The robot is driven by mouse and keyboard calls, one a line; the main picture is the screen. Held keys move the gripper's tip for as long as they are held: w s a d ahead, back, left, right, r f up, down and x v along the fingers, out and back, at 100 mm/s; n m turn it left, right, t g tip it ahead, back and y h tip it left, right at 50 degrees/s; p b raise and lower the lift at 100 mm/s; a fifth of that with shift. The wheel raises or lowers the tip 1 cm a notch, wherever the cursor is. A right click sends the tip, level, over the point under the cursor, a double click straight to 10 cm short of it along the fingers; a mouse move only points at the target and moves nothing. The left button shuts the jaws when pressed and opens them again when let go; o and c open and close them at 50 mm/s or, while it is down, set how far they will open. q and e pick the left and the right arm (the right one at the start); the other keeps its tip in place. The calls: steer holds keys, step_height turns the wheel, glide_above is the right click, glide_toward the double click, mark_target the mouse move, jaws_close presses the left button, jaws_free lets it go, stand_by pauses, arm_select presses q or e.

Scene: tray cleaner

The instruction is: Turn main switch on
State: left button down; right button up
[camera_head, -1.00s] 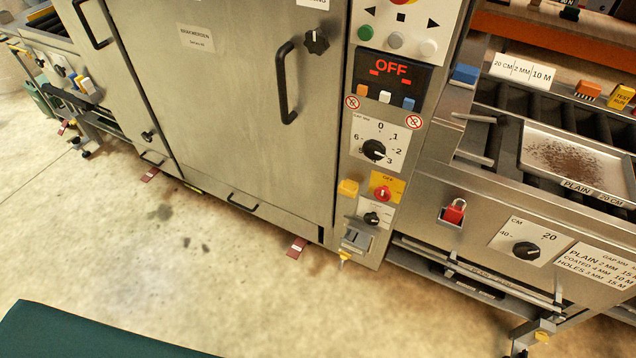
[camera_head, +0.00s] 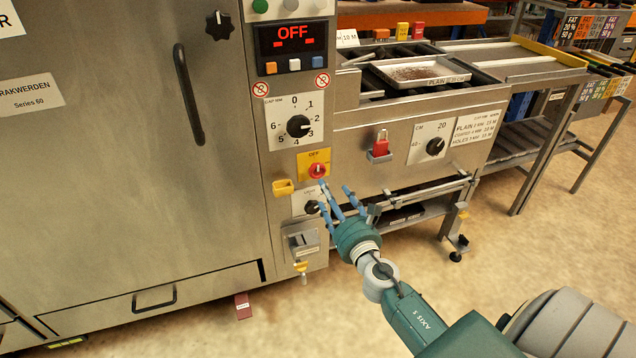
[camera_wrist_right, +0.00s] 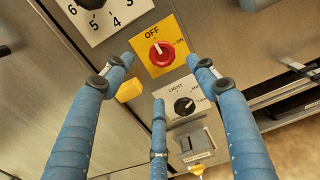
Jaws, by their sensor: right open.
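The main switch (camera_head: 317,170) is a red rotary knob on a yellow plate marked OFF at the top and ON at the right. In the right wrist view the red knob (camera_wrist_right: 160,54) has its white mark near OFF. The display (camera_head: 291,39) above reads OFF in red. My right gripper (camera_head: 335,197) is in front of the panel, just below and right of the knob. Its blue fingers (camera_wrist_right: 160,85) are spread open and empty, with the knob showing between the upper two. I cannot tell whether any finger touches the panel. My left gripper is not in view.
A black light knob (camera_wrist_right: 185,105) is just below the switch. A yellow block (camera_head: 284,187) sticks out at its lower left. The gap dial (camera_head: 299,126) is above. A tray (camera_head: 377,69) lies on the conveyor.

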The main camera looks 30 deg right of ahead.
mark_target(318, 171)
steer(key=x, duration=0.9)
steer(key=shift+w+d+b, duration=0.15)
steer(key=shift+w+b, duration=0.15)
steer(key=shift+w+d, duration=0.1)
steer(key=shift+w, duration=0.45)
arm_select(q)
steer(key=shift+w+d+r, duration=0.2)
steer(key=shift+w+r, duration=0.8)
arm_select(e)
steer(key=c, duration=1.1)
